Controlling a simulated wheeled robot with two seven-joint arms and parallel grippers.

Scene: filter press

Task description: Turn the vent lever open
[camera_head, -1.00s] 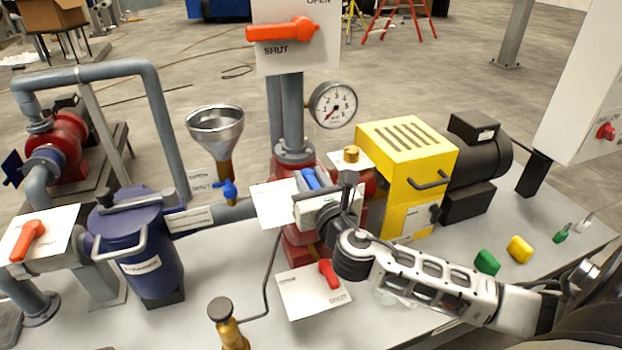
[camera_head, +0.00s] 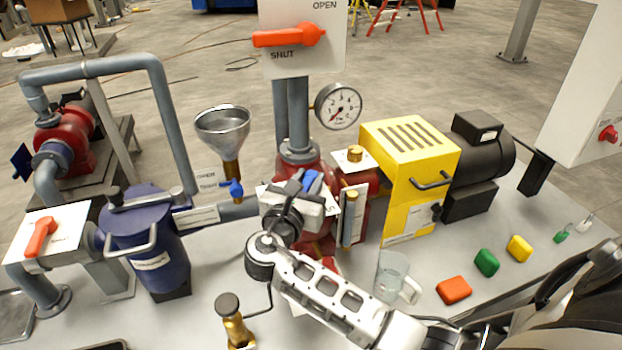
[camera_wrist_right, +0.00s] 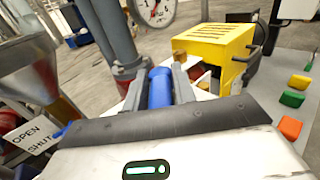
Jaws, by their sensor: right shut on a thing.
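My right gripper (camera_head: 307,184) is shut on a blue lever handle (camera_head: 313,181) at the front of the red pump body (camera_head: 318,240). The wrist view shows the blue handle (camera_wrist_right: 160,88) upright between the two fingers (camera_wrist_right: 158,90). The gripper and wrist hide the lever's pivot and much of its label plate, so its exact angle against the marks cannot be told. Another blue lever (camera_head: 234,188) sits under the funnel, beside an OPEN/SHUT plate (camera_head: 206,181). My left gripper is not in view.
A pressure gauge (camera_head: 339,106) and a big orange lever (camera_head: 290,37) stand above. A yellow-housed unit (camera_head: 408,150) is to the right. A glass mug (camera_head: 391,277) and orange block (camera_head: 454,290) are near my right forearm. A brass fitting (camera_head: 234,325) stands in front.

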